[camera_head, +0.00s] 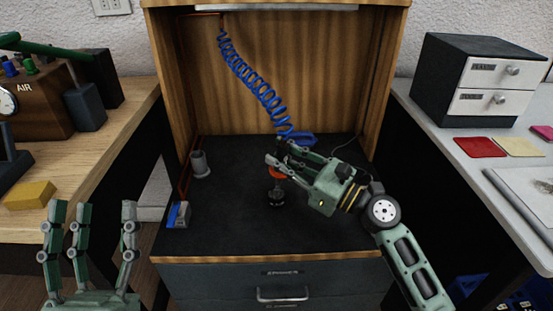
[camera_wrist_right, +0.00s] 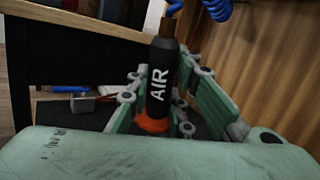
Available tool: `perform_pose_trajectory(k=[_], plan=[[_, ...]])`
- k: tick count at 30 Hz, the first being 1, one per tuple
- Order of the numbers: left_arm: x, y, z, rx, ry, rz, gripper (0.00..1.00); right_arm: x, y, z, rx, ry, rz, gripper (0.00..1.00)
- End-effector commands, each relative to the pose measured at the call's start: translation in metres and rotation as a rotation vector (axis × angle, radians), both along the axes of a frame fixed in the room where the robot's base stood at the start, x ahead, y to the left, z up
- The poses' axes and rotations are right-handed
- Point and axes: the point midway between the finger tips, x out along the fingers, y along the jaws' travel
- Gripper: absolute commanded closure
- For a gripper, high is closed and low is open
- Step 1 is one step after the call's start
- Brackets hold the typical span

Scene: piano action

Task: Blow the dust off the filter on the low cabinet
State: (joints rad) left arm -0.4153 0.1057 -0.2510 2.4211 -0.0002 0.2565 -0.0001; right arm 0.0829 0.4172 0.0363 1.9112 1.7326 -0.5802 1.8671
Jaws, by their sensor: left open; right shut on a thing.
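My right gripper (camera_head: 279,165) is shut on a black air tool (camera_wrist_right: 160,85) marked "AIR", with an orange ring (camera_head: 277,173) at its lower end. It is above the black top of the low cabinet (camera_head: 235,225). A small dark round piece (camera_head: 277,198) shows just below the ring; I cannot tell whether it is part of the tool. A grey cylinder (camera_head: 200,163) stands at the cabinet's left, and a blue and grey block (camera_head: 178,214) lies at its front left. I cannot tell which is the filter. My left gripper (camera_head: 95,208) is open and empty at the lower left.
A coiled blue hose (camera_head: 250,78) hangs from the upper left of the wooden enclosure towards the tool. Wooden side walls bound the cabinet top. A bench with a yellow block (camera_head: 30,195) is left; a bench with a drawer box (camera_head: 478,80) is right. The cabinet's front middle is clear.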

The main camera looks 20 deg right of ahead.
Motion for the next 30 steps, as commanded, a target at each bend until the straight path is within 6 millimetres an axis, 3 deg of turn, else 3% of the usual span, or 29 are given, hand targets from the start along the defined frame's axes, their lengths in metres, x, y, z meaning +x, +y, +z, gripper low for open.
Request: perform_pose_trajectory(k=[17, 30], plan=[[-0.011, 0.0, 0.016, -0.024, -0.088, -0.008, 0.45, -0.004, -0.017, 0.001, 0.0, -0.002, 0.0, 1.0], [-0.012, 0.001, 0.015, -0.028, -0.091, -0.008, 0.45, 0.012, -0.021, 0.001, 0.0, -0.001, 0.0, 1.0]])
